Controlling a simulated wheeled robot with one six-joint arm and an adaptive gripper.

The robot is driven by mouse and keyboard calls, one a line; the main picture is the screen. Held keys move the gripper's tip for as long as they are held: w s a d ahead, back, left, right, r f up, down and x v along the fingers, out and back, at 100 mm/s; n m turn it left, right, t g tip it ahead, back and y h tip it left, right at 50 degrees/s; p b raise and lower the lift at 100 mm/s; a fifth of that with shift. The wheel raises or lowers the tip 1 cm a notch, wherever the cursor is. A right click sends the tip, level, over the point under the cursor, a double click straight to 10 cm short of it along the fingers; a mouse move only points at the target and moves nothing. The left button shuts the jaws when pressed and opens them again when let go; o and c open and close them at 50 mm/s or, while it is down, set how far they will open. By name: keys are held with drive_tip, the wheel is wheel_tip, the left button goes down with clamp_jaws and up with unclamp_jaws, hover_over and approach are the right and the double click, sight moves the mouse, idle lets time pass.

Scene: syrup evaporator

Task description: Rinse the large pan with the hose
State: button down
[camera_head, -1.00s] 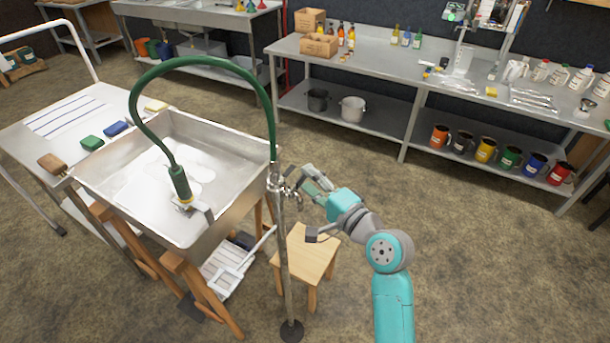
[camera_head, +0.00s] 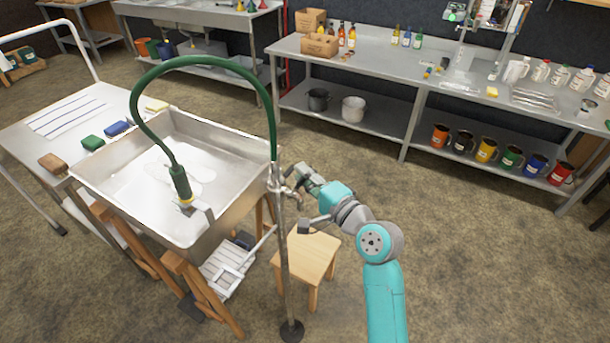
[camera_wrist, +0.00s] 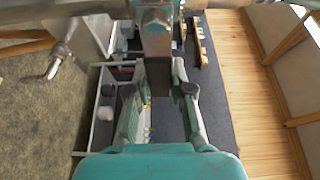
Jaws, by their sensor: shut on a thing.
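The large pan (camera_head: 205,225) is a square steel basin on a wooden stand at left in the head view, with a wet-looking patch on its floor. The green hose (camera_head: 205,62) arches from the standpipe (camera_head: 283,245) over the pan. Its nozzle (camera_head: 180,183) hangs head down inside the pan. A metal tap (camera_head: 284,188) sits on the standpipe, and its spout (camera_wrist: 58,62) shows at upper left in the wrist view. My gripper (camera_head: 298,172) is at the tap, right of the standpipe, shut on the tap handle. The exact contact is partly hidden by my fingers.
A wooden stool (camera_head: 307,258) stands below my arm. A side table (camera_head: 45,135) with coloured sponges (camera_head: 92,143) and a brush (camera_head: 52,162) adjoins the pan. A long steel bench (camera_head: 385,65) is behind. Floor at right is open.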

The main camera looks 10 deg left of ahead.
sight(297, 183)
drive_tip(key=r+n, duration=0.1)
drive_tip(key=n+y, duration=0.1)
drive_tip(key=n, duration=0.1)
drive_tip(key=shift+s+r+t, duration=0.1)
drive_tip(key=shift+r+t, duration=0.2)
drive_tip(key=shift+r, duration=0.05)
drive_tip(key=n, duration=0.1)
drive_tip(key=r+n+y, duration=0.1)
drive_tip(key=r+n, duration=0.1)
drive_tip(key=n, duration=0.1)
drive_tip(key=shift+s+a+y, duration=0.2)
drive_tip(key=shift+s+y, duration=0.1)
drive_tip(key=shift+s, duration=0.1)
drive_tip(key=n, duration=0.1)
drive_tip(key=r+n+y, duration=0.1)
drive_tip(key=n, duration=0.1)
drive_tip(key=s+n, duration=0.1)
drive_tip(key=shift+s+a+r+y, duration=0.15)
drive_tip(key=shift+a+y, duration=0.1)
drive_tip(key=shift+y, duration=0.15)
drive_tip(key=shift+s+a+r+n+g+y, duration=0.1)
drive_tip(key=shift+s+n+g+y, duration=0.15)
drive_tip(key=shift+n, duration=0.4)
drive_tip(key=shift+s+a+r+n+g+y, duration=0.1)
drive_tip(key=shift+r+n+g+y, duration=0.1)
drive_tip(key=shift+n+g, duration=0.3)
drive_tip(key=shift+s+r+n+g+y, duration=0.15)
drive_tip(key=shift+s+n+y, duration=0.1)
drive_tip(key=shift+n, duration=0.5)
drive_tip(key=shift+f, duration=0.1)
